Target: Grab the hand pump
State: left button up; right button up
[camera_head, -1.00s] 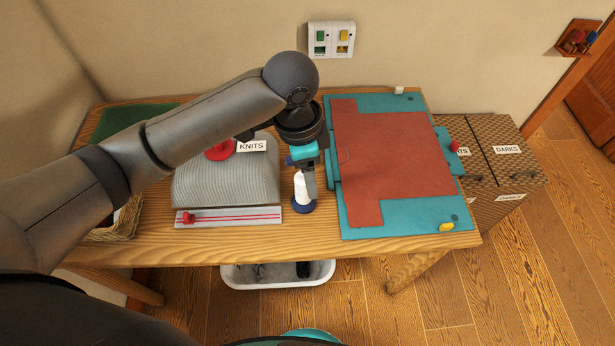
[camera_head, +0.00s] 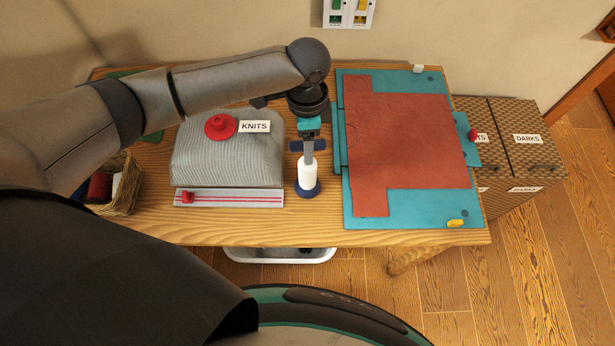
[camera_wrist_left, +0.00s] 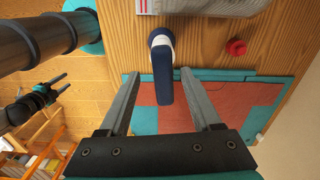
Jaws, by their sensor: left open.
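The hand pump (camera_head: 307,178) stands upright on the wooden table in the head view, with a white body and dark blue base and top. In the left wrist view its dark blue top part (camera_wrist_left: 162,72) points toward my camera. My left gripper (camera_head: 308,152) is above the pump in the head view and partly covers its top. In the left wrist view the gripper (camera_wrist_left: 160,76) is open, with a finger on each side of the blue part and visible gaps. A dark two-pronged end (camera_wrist_left: 56,86), apparently my right gripper, shows small at left there; its opening is unclear.
Left of the pump are a grey ribbed cushion (camera_head: 225,160) with a red knob and KNITS label, and a pale strip (camera_head: 235,199). Right of it lies a teal board (camera_head: 415,208) under red cloth (camera_head: 405,130). A basket (camera_head: 125,190) sits at the left.

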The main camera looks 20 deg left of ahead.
pick_arm(q)
send_over(307, 176)
jog(key=w, duration=0.2)
jog(key=shift+w+a+f, duration=0.1)
jog(key=shift+a+f, duration=0.05)
jog(key=shift+f, duration=1.2)
jog(key=shift+a+f, duration=0.15)
jog(key=shift+f, duration=1.15)
jog(key=shift+c, duration=0.2)
grip_shut()
